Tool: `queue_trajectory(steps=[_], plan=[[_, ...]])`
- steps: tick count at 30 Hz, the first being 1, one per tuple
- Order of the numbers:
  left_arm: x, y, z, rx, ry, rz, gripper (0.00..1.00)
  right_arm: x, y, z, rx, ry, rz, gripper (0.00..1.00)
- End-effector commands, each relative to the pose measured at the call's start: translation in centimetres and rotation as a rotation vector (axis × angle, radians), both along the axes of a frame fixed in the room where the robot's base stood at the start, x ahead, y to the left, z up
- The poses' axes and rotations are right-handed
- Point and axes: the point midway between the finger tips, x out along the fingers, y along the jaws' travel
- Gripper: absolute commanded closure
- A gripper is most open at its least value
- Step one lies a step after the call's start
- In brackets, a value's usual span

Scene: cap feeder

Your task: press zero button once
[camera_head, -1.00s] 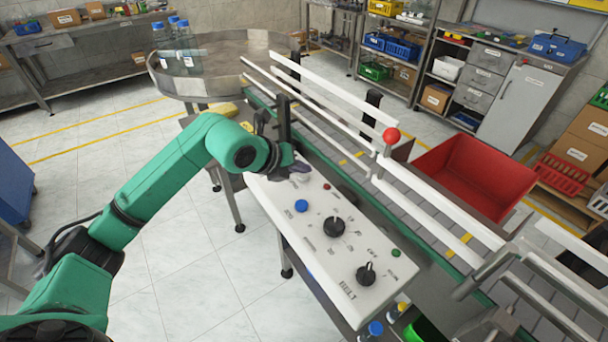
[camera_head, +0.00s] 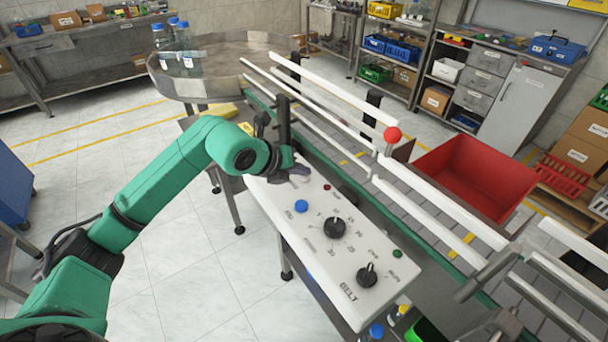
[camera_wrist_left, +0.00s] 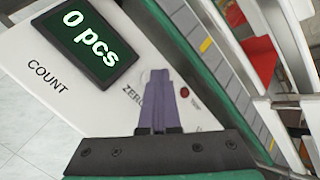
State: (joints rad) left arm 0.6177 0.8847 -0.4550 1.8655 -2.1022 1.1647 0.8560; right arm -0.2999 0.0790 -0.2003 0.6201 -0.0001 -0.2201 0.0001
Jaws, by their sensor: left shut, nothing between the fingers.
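The white control panel (camera_head: 285,221) stands beside the conveyor. My left gripper (camera_head: 299,171) is over its far end, fingers shut and empty, pointing down at the panel. In the left wrist view the shut purple fingers (camera_wrist_left: 158,92) cover the spot just right of the printed ZERO label (camera_wrist_left: 133,95). The zero button is mostly or wholly hidden behind them. I cannot tell whether the tips touch it. The counter display (camera_wrist_left: 88,38) reads 0 pcs. My right gripper is not in view.
A small red round part (camera_wrist_left: 185,92) sits close to the right of the fingers. A blue button (camera_head: 301,206) and two black knobs (camera_head: 334,228) are nearer on the panel. Conveyor rails (camera_head: 330,95) run alongside. A turntable with bottles (camera_head: 188,55) stands behind.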

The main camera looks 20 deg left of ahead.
Motion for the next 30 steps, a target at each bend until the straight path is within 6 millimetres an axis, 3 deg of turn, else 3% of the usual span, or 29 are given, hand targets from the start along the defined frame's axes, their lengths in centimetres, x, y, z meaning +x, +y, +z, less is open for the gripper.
queue_trajectory(steps=[8, 19, 30], plan=[[0.0, 0.0, 1.6, 0.001, 0.001, 0.000, 1.00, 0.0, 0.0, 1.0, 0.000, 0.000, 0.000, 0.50], [0.0, 0.0, 1.9, 0.000, 0.000, 0.000, 1.00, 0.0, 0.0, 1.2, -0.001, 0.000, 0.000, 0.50], [0.0, 0.0, 5.6, 0.001, 0.000, -0.001, 1.00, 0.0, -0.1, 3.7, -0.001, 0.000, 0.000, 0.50]])
